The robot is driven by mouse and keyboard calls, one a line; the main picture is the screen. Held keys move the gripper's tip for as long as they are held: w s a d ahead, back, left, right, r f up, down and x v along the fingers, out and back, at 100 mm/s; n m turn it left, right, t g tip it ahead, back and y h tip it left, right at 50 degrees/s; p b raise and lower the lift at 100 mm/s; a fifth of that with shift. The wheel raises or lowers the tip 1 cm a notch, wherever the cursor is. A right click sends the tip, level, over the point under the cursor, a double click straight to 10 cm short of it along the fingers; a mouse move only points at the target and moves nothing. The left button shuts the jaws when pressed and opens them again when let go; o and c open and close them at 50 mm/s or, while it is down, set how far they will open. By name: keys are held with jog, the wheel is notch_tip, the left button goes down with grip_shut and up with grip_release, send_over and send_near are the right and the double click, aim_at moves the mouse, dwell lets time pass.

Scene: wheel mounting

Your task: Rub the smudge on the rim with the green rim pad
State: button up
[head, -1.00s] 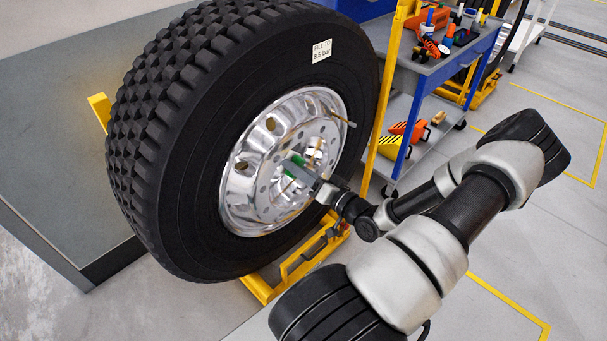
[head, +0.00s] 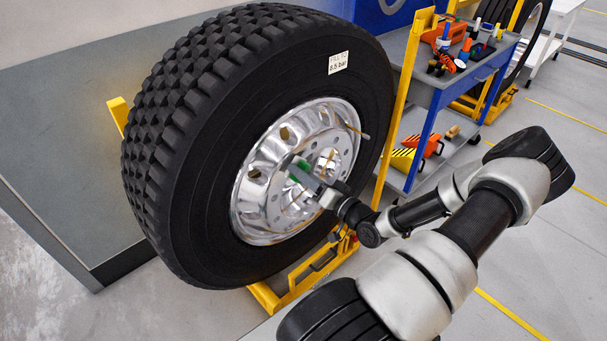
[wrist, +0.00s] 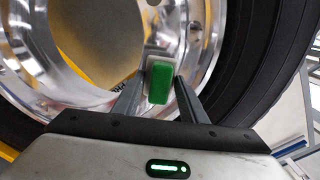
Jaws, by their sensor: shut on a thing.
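The green rim pad (wrist: 160,82) is held between the two fingers of my gripper (wrist: 158,92) in the wrist view, with a pale backing behind the green block. In the head view my gripper (head: 312,186) is in front of the polished metal rim (head: 250,220), toward its middle, and the green pad (head: 302,172) shows at its fingertips. I cannot tell whether the pad touches the rim. The rim also fills the upper part of the wrist view (wrist: 75,95). A brownish patch shows on the metal in the wrist view, but I cannot tell whether it is the smudge or a reflection.
The big black tyre (head: 205,170) stands upright in a yellow stand (head: 290,290), with a pressure label (head: 338,62). A blue-framed tool cart (head: 425,95) with several tools is behind to the right. A grey platform (head: 60,150) lies at left. Open floor is at lower right.

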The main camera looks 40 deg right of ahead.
aim_at(307, 147)
jog(key=shift+w, duration=0.9)
jog(key=shift+w+d+r, duration=0.1)
jog(key=shift+d+r, duration=0.3)
jog(key=shift+d, duration=0.7)
jog(key=shift+w+d+r, duration=0.1)
jog(key=shift+d+r, duration=0.35)
jog(key=shift+d, duration=0.7)
jog(key=shift+w+d+r, duration=0.1)
jog(key=shift+d+r, duration=0.3)
jog(key=shift+d, duration=0.7)
jog(key=shift+s+a+f+b, duration=0.15)
jog(key=shift+a+f, duration=0.25)
jog(key=shift+a, duration=0.8)
jog(key=shift+a+f+b, duration=0.25)
jog(key=shift+a+f, duration=0.2)
jog(key=shift+a, duration=0.75)
jog(key=shift+s+a+f+b, duration=0.15)
jog(key=shift+a+f, duration=0.25)
jog(key=shift+a, duration=0.8)
jog(key=s, duration=0.6)
jog(key=shift+d, duration=0.4)
jog(key=shift+s, duration=0.1)
